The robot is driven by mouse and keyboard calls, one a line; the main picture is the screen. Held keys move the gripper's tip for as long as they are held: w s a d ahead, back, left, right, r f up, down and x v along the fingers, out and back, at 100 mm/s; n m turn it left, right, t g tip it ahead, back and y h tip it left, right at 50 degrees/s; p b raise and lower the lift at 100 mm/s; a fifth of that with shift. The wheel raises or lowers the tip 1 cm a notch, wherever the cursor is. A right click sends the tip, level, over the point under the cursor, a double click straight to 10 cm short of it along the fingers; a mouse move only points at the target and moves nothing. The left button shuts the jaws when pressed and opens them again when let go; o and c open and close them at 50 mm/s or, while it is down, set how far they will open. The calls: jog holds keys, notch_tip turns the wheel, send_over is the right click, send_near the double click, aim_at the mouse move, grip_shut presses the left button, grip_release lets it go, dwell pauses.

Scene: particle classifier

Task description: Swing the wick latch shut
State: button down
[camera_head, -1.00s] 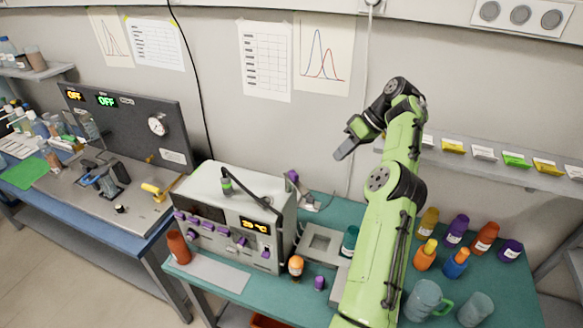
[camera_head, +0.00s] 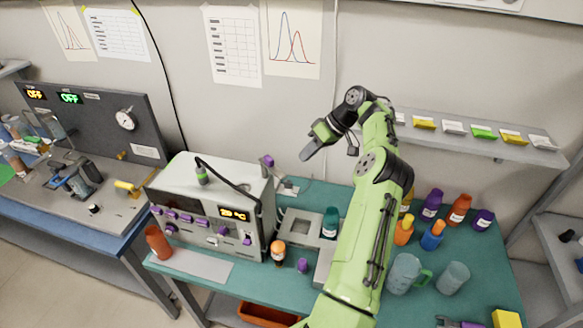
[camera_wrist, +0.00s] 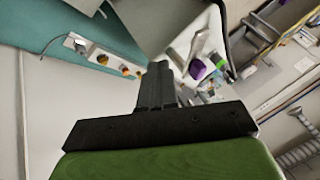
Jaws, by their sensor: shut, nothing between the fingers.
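The classifier (camera_head: 188,232) is a grey box with a "20 °C" display, purple knobs and a green-collared probe on top. A small part with a purple end (camera_head: 268,160) stands at its back right edge; a purple piece also shows in the wrist view (camera_wrist: 197,69). I cannot tell for certain which part is the wick latch, or its position. My gripper (camera_head: 306,153) is shut and empty, in the air above and right of the classifier, apart from it. Its closed fingers show in the wrist view (camera_wrist: 156,84).
An orange-capped bottle (camera_head: 278,250), a purple cap (camera_head: 302,265) and a grey square tray (camera_head: 300,228) stand right of the classifier. A teal jar (camera_head: 330,222) is close by. Several coloured bottles and a green-handled jug (camera_head: 404,272) stand further right. A wall shelf (camera_head: 480,148) runs behind.

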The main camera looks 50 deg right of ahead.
aim_at(272, 164)
jog(key=shift+w+a+f+b, duration=0.2)
jog(key=shift+w+a+f, duration=0.15)
jog(key=shift+a, duration=0.5)
jog(key=shift+w+a+f+b, duration=0.3)
jog(key=shift+a+f, duration=0.15)
jog(key=shift+a, duration=0.4)
jog(key=shift+w+a+f+b, duration=0.15)
jog(key=shift+w+a+f, duration=0.2)
jog(key=shift+a, duration=0.5)
jog(key=shift+s+a+f+b, duration=0.1)
jog(key=shift+b, duration=0.25)
